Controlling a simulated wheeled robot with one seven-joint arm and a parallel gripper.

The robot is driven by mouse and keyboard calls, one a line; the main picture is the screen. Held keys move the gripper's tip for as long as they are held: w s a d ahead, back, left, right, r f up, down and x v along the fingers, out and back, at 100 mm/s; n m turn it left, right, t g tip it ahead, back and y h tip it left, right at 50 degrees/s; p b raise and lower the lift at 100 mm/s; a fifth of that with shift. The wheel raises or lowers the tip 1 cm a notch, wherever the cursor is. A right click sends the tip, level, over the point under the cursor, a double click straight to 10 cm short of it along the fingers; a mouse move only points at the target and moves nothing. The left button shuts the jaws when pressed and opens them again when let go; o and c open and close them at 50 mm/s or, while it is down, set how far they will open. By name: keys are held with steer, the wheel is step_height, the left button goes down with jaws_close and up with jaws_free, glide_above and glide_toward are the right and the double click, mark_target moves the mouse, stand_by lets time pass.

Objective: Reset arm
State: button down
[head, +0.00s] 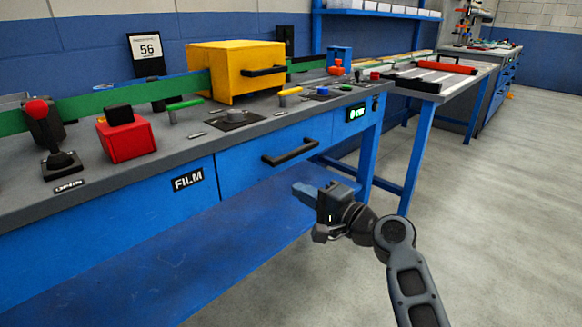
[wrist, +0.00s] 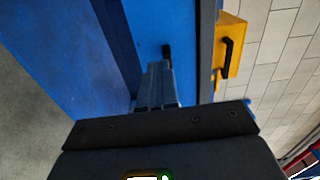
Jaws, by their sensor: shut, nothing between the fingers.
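My gripper (head: 297,189) is at the end of my arm, in front of the blue workbench (head: 250,150) and below its drawer with a black handle (head: 290,151). The fingers point left in the head view and are shut, with nothing between them. In the wrist view the shut fingers (wrist: 158,75) point at the blue bench front, with a black handle (wrist: 167,51) just beyond their tips. I cannot tell the exact gap to the bench.
On the bench stand a yellow box (head: 228,75) with a black handle, a red block (head: 125,138) with a black top, a joystick (head: 60,160) and several small levers. A "FILM" label (head: 188,180) marks the front. A second table (head: 445,85) stands to the right; grey floor is clear there.

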steer(key=s+d+f+t+h, duration=0.1)
steer(key=s+d+f+h, duration=0.35)
steer(key=s+f, duration=0.45)
steer(key=s+d+f+h, duration=0.3)
steer(key=s+d+f, duration=0.2)
steer(key=s+f, duration=0.4)
steer(key=s+d+n+h, duration=0.2)
steer(key=s+d, duration=0.1)
steer(key=s, duration=0.8)
steer(key=s+d+n+h, duration=0.15)
steer(key=s+d, duration=0.25)
steer(key=s, duration=0.6)
steer(key=s+d+r+n+t+h, duration=0.15)
steer(key=s+r+n, duration=0.45)
steer(key=s+r, duration=0.95)
step_height(320, 180, up, 19)
steer(key=p, duration=2)
steer(key=shift+s+p, duration=0.4)
steer(key=shift+s, duration=0.05)
steer(key=shift+d+m+g, duration=0.1)
steer(key=shift+m+g, duration=0.15)
